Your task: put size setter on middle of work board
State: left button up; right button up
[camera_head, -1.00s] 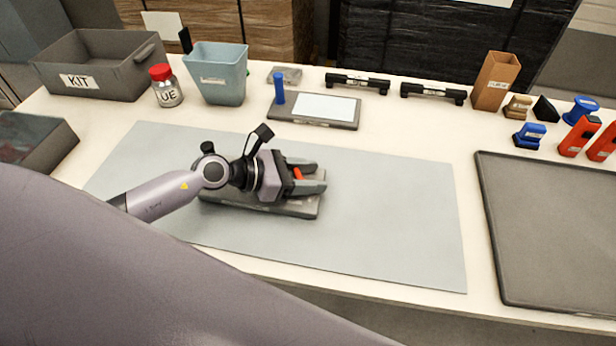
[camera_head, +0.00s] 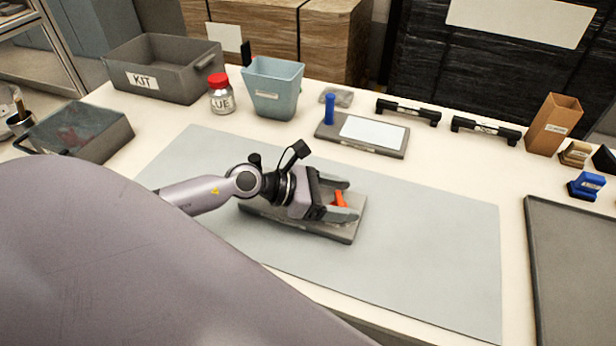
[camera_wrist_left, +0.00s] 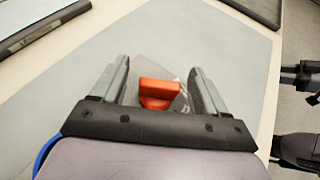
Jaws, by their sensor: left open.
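The orange-red piece, which I take to be the size setter (camera_head: 339,199), sits at the right part of the grey work board (camera_head: 345,232) on the mat. My left gripper (camera_head: 348,199) is over the board, its fingers pointing right, one on each side of the orange piece. In the left wrist view the orange piece (camera_wrist_left: 158,90) stands between the open fingers (camera_wrist_left: 158,70), with a visible gap on both sides. The gripper body hides the middle of the board. My right gripper is not visible in the head view.
A grey mat (camera_head: 440,250) has clear room right of the board. Behind it stand a grey KIT bin (camera_head: 180,82), a red-capped jar (camera_head: 221,98), a blue bin (camera_head: 274,95) and a board with a blue post (camera_head: 385,147). A dark tray (camera_head: 580,260) is at the right.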

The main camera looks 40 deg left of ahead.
pick_arm(q)
jog(key=b+v, duration=0.1)
jog(key=v, duration=0.7)
jog(key=shift+s+a+b, duration=0.15)
jog(key=shift+s+b, duration=0.1)
jog(key=shift+b, duration=0.05)
jog(key=shift+v, duration=0.75)
jog(key=shift+r, duration=0.1)
